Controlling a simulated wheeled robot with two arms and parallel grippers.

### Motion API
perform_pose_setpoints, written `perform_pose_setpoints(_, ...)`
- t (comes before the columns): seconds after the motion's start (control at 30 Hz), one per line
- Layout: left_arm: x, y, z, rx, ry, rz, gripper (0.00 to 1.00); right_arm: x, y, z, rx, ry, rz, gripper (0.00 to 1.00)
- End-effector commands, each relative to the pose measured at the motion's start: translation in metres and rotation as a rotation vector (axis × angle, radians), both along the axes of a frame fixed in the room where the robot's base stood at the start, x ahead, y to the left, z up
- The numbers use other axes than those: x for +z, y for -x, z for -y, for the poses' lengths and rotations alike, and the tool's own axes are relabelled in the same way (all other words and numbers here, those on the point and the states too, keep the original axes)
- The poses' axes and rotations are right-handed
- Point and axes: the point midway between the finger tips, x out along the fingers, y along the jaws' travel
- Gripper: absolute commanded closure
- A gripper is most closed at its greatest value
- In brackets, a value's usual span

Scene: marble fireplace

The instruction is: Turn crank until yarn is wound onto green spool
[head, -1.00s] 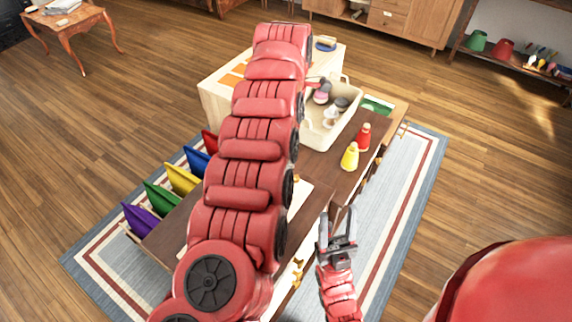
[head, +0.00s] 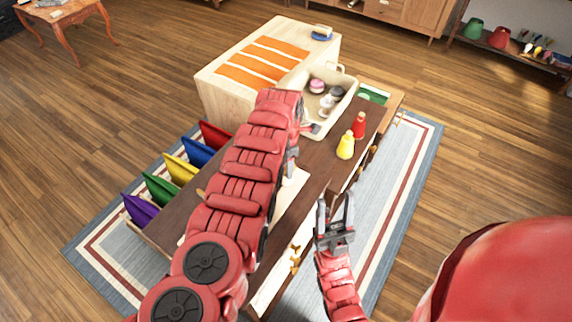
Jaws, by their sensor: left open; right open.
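A yellow cone-shaped piece (head: 346,147) and a red one (head: 359,126) stand upright on the dark brown table (head: 330,165); I cannot tell whether they are yarn or spools. I cannot make out a crank or a green spool. My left arm hides much of the table's middle. My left gripper (head: 313,128) is small in view and open, over the table by the near side of the cream tray, left of the yellow piece. My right gripper (head: 335,212) is open and empty, pointing up the picture, beside the table's right edge and below the yellow piece.
The cream tray (head: 345,103) holds several small round items. A green container (head: 372,94) is beside it. A pale wooden chest (head: 225,98) with orange strips is behind. Several coloured panels (head: 199,152) line the table's left side. Wooden knobs (head: 296,262) stick out along its right side.

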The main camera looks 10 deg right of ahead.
Motion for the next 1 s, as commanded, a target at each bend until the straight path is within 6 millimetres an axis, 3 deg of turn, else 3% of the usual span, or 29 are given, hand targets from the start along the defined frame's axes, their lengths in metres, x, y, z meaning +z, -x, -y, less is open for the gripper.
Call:
perform_pose_setpoints(0.2,0.0006,-0.0002,0.0003,0.000,0.001,0.001,0.49,0.0002,0.0000,0.0000,0.000,0.000,0.000,0.47)
perform_pose_setpoints(0.5,0.0009,-0.0004,0.0003,0.000,0.001,0.001,1.00,0.0002,0.0000,0.0000,0.000,0.000,0.000,0.47)
perform_pose_setpoints(1.0,0.0017,-0.0006,0.0002,-0.050,0.001,0.001,1.00,0.0018,0.0000,0.0000,0.000,0.000,0.000,0.47)
